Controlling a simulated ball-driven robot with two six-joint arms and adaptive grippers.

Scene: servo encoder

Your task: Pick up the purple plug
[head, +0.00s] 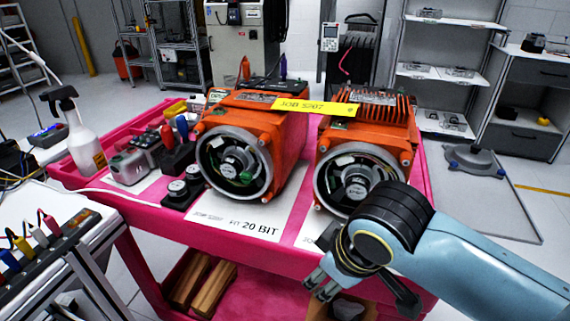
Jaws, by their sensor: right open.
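A small purple upright piece (283,67) shows behind the top of the left orange motor, and it looks like the purple plug. Its lower part is hidden by the motor, so I cannot tell what it stands in. My right gripper (322,284) is open and empty, low in front of the right motor at the cart's front edge. It is well below and to the right of the purple piece, and touches nothing that I can make out. My left gripper is out of view.
Two orange motors (250,130) (368,140) fill the pink cart (170,225), with a yellow job strip (316,106) across their tops. An orange piece (245,68) stands near the purple one. A spray bottle (78,130) and red and blue plugs (182,127) are at left.

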